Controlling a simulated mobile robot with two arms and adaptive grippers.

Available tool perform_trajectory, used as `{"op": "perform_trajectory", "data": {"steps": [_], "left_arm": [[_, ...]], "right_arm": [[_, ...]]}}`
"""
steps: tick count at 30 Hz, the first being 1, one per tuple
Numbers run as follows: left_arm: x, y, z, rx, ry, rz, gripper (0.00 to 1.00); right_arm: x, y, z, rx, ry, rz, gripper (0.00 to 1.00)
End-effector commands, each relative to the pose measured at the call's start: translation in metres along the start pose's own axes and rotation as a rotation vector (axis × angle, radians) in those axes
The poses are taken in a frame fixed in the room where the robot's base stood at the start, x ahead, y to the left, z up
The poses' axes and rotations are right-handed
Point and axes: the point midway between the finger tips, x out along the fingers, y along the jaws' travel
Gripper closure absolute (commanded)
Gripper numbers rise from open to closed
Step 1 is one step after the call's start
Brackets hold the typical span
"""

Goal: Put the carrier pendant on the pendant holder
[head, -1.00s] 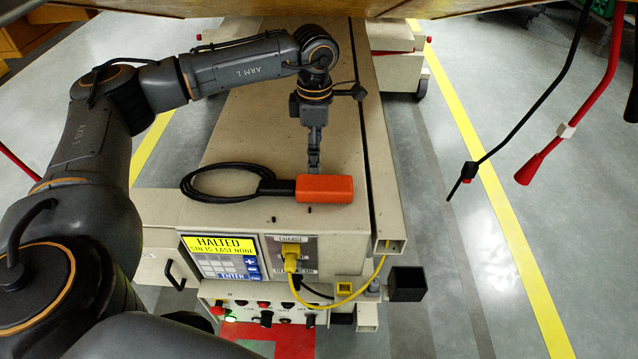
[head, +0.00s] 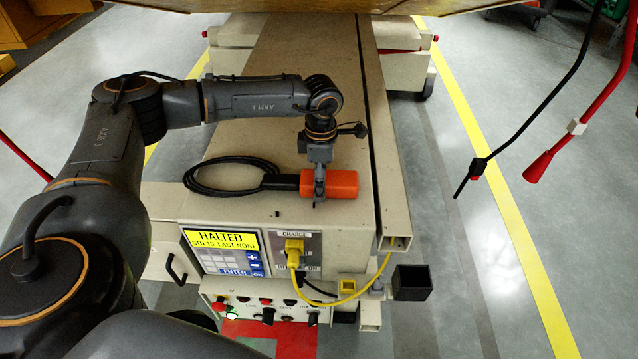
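The carrier pendant (head: 343,185), an orange box with a black end and a looped black cable, lies on the carrier's beige top (head: 300,100). My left gripper (head: 319,192) points down at the pendant's left half, with a finger across its near side. The other finger is hidden, so I cannot tell whether it has closed on the pendant. A black square open box (head: 411,282) sticks out at the carrier's front right corner; it looks like the pendant holder and appears empty. My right gripper is out of view.
The carrier's front has a panel reading HALTED (head: 222,241), a yellow charge plug (head: 294,252) with a yellow cable looping right, and a row of buttons. A black hanging rod (head: 520,120) and a red one (head: 590,110) are at right.

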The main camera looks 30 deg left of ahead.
Motion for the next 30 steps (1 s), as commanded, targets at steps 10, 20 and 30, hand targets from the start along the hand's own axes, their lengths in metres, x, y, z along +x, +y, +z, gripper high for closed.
{"op": "perform_trajectory", "data": {"steps": [10, 20, 30], "left_arm": [[-0.001, 0.0, 0.0, 0.0, 0.0, 0.0, 0.7], [-0.002, 0.001, 0.0, 0.0, -0.002, 0.001, 0.99], [-0.025, 0.001, 0.001, 0.0, -0.005, 0.003, 0.99]], "right_arm": [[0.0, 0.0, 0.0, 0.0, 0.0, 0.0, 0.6], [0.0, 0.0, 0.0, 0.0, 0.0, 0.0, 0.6], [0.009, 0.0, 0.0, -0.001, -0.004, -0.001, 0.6]]}}
